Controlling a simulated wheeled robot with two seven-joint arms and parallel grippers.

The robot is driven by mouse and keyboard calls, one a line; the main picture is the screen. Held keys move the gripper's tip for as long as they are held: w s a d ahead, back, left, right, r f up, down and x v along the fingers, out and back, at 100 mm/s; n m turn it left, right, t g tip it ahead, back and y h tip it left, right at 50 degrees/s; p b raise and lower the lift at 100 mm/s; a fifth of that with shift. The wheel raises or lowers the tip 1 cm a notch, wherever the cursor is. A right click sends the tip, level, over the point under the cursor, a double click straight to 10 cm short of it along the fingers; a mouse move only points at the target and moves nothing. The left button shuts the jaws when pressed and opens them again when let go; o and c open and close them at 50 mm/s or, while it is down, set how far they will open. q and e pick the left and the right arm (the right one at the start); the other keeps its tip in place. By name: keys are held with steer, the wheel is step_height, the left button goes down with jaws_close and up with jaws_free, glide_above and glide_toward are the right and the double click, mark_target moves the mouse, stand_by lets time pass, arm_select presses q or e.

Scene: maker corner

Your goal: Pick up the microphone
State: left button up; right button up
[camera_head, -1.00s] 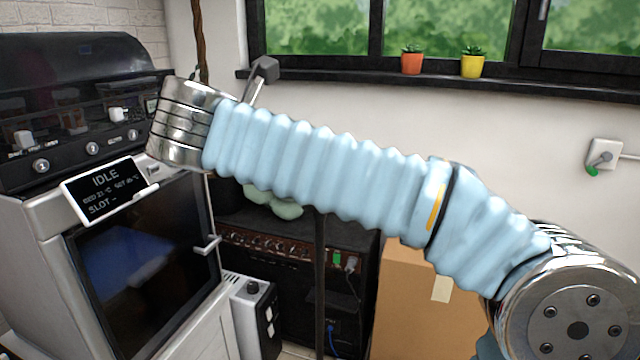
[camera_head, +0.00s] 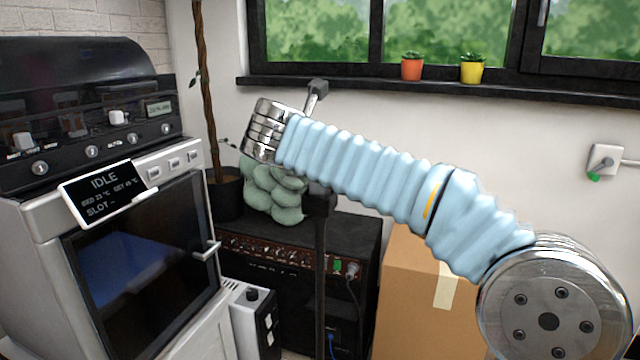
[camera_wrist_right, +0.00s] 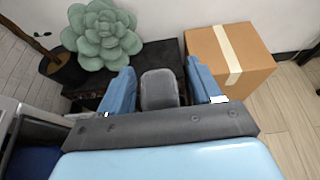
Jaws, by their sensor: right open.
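A grey, rounded-top object, which looks like the microphone (camera_wrist_right: 159,88), stands between my right gripper's fingers in the right wrist view. Its lower part is hidden by my gripper's body. My right gripper (camera_wrist_right: 160,72) is open, with one blue finger on each side of it and gaps showing. My left gripper is not in view.
A black amplifier (camera_head: 355,232) stands behind the stand, with a green succulent-shaped cushion (camera_head: 268,190) on it. A cardboard box (camera_head: 415,300) is to its right. A printer-like machine (camera_head: 145,250) fills the left. A potted plant (camera_head: 228,195) stands between machine and cushion.

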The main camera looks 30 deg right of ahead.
steer(key=shift+w+d, duration=0.1)
steer(key=shift+c, duration=0.3)
jaws_close()
steer(key=shift+r, duration=0.15)
